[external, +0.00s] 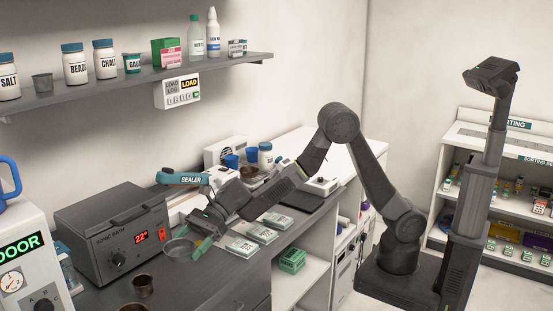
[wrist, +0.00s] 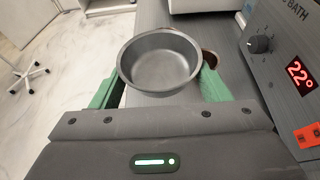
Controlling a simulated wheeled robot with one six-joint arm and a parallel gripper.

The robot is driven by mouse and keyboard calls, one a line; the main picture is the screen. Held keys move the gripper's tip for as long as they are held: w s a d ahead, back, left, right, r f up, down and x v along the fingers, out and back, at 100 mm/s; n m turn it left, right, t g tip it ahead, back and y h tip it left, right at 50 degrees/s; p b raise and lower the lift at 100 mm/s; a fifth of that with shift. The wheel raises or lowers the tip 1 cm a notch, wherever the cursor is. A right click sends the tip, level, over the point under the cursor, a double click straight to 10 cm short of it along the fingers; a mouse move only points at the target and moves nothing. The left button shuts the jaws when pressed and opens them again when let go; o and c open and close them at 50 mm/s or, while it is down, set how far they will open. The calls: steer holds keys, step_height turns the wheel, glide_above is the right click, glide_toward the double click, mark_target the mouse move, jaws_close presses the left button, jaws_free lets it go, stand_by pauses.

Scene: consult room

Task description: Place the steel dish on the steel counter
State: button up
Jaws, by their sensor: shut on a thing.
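The steel dish (external: 178,249) is a round, shallow grey bowl, upright and empty. In the wrist view the dish (wrist: 160,68) sits between the two green fingers of my gripper (external: 201,245), which is shut on it by its sides. The steel counter (external: 205,284) is the dark grey top below the dish, in front of the sonic bath. It also shows beyond the dish in the wrist view (wrist: 151,18). I cannot tell how far the dish is above the counter.
The sonic bath (external: 112,232) stands just beside the dish. Brown cups (external: 143,286) stand on the counter at the front. White labelled packs (external: 262,233) lie on the other side of my gripper. A shelf of bottles (external: 140,82) hangs above.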

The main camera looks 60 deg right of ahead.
mark_target(194, 284)
step_height(194, 284, down, 11)
steer(key=shift+f, duration=0.1)
stand_by(0.4)
